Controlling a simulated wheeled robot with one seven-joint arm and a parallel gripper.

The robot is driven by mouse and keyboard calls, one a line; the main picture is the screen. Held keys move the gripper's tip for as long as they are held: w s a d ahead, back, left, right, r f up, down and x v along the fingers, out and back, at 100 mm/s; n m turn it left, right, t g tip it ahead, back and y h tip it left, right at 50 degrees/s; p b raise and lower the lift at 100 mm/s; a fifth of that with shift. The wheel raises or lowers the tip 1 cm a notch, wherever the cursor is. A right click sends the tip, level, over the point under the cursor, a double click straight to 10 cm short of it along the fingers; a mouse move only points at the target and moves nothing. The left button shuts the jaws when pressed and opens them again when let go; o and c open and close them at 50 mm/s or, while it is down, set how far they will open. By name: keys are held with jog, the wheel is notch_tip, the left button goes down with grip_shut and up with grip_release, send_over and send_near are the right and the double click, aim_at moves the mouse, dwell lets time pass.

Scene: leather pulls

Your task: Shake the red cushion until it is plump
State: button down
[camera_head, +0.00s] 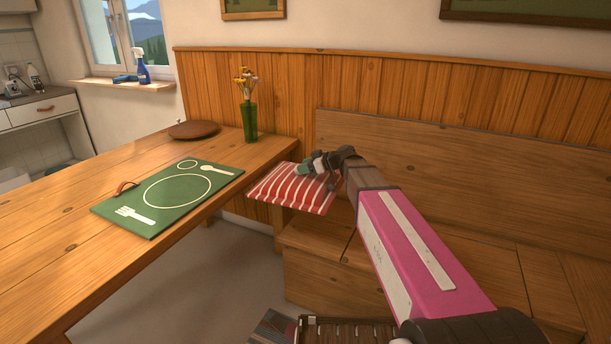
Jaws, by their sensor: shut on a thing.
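The red cushion (288,188), with white stripes, is in the middle of the head view, just right of the table's far corner. It looks fairly flat and slightly tilted. My gripper (318,165) is at its far right edge, shut on it, with my pink arm reaching in from the lower right. The fingertips are small and partly hidden against the cushion. I cannot tell whether the cushion touches the bench below or the table edge beside it.
A wooden table (60,230) fills the left, with a green placemat (165,215), a brown round pad (194,130) and a green vase of flowers (249,120). A wooden bench (335,275) with a high back runs along the right. Bare floor shows between them.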

aim_at(306, 177)
jog(key=shift+f, duration=2.25)
jog(key=shift+r, duration=0.2)
